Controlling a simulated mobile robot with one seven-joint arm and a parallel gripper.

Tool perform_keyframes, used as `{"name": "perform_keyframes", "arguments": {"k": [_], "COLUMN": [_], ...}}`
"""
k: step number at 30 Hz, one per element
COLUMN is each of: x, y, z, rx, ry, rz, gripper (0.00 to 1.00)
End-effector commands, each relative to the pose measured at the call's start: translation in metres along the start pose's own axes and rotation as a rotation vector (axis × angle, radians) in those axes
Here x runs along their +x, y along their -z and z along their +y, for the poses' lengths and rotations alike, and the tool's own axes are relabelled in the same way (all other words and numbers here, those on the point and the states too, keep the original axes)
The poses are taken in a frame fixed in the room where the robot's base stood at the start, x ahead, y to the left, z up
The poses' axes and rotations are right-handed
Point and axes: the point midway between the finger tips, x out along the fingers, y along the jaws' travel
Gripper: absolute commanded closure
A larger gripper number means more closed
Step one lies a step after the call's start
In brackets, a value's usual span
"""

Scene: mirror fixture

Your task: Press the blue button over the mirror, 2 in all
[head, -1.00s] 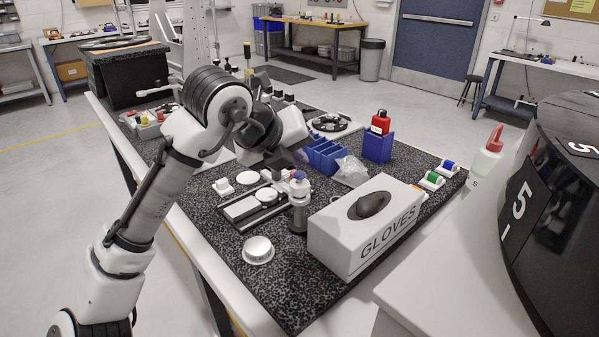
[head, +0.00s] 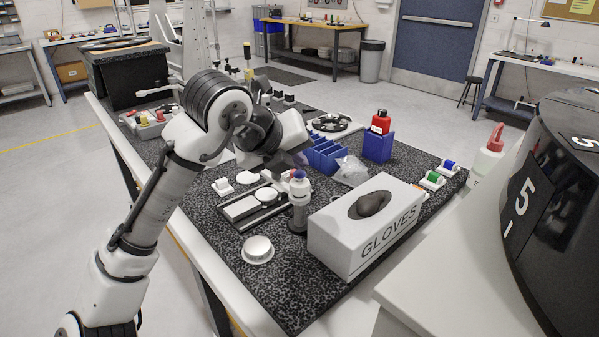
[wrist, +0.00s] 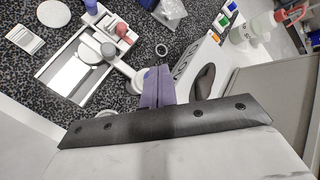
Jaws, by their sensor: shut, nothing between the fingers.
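The mirror fixture (head: 237,210) lies on the speckled mat in the head view, a shallow light frame with a bright plate. In the wrist view the mirror (wrist: 74,74) shows at upper left. A blue button (wrist: 91,6) shows at the top edge there, with a red button (wrist: 122,28) beside it. In the head view a blue top (head: 299,174) shows at the upright post, close to my fingers. My gripper (wrist: 158,70) is shut and empty, its fingers right of the mirror and buttons in the wrist view. Contact with any button cannot be told.
A white gloves box (head: 340,240) stands just right of the post. A round silver-topped disc (head: 257,250) lies in front. Blue bins (head: 325,154) and a clear bag (head: 350,171) sit behind. Separate blue and green buttons (head: 433,178) stand at right. The mat's front corner is clear.

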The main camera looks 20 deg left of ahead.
Motion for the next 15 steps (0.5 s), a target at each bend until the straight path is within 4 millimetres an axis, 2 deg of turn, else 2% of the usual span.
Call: {"name": "perform_keyframes", "arguments": {"k": [15], "x": [0.0033], "y": [0.0025], "z": [0.0022], "rx": [0.001], "ry": [0.000], "rz": [0.001], "gripper": [1.00]}}
